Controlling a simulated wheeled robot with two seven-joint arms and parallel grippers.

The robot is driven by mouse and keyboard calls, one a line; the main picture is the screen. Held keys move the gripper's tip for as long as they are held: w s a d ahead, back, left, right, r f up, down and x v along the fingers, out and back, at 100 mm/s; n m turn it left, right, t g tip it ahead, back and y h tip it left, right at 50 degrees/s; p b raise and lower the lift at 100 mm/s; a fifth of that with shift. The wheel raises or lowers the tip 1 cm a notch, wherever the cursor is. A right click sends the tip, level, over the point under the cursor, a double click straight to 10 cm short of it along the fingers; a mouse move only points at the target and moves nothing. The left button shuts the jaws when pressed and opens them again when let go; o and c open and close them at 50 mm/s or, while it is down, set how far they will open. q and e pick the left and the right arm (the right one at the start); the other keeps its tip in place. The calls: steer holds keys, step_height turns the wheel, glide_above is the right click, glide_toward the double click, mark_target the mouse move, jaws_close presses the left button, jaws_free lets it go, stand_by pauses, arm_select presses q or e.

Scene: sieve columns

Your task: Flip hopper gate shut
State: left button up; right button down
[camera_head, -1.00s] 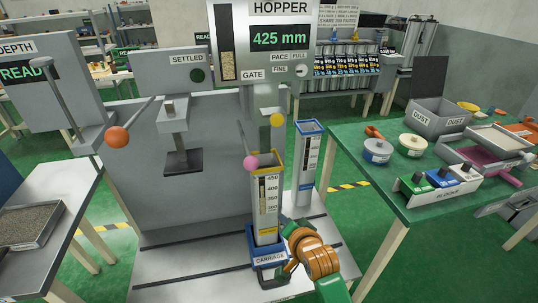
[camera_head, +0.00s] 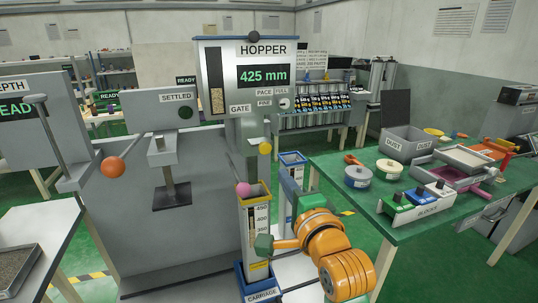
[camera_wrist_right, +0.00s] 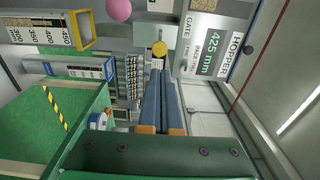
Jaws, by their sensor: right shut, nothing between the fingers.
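The grey hopper (camera_head: 218,55) stands upright at centre, showing 425 mm, with a GATE label on its front. Below it are a yellow ball (camera_head: 265,148) and a pink ball (camera_head: 243,189) on a rod; I cannot tell which belongs to the gate. Both balls, yellow (camera_wrist_right: 159,48) and pink (camera_wrist_right: 118,9), show in the right wrist view. My right gripper (camera_head: 284,173) is shut and empty, raised right of the column and below the yellow ball. Its fingers (camera_wrist_right: 160,74) point toward the yellow ball, with no clear contact. My left gripper is out of view.
A yellow-rimmed column (camera_head: 259,215) stands in the blue carriage below the hopper. A blue-rimmed column (camera_head: 292,157) is behind my right gripper. An orange-ball lever (camera_head: 114,167) is at left. A green table (camera_head: 400,228) with pans and blocks is at right.

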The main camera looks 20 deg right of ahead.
mark_target(266, 149)
steer(key=w+p, duration=0.2)
steer(key=w, duration=0.8)
steer(key=shift+w+d, duration=0.1)
steer(key=shift+w, duration=0.15)
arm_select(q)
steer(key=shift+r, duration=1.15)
arm_select(e)
steer(key=shift+w, duration=0.6)
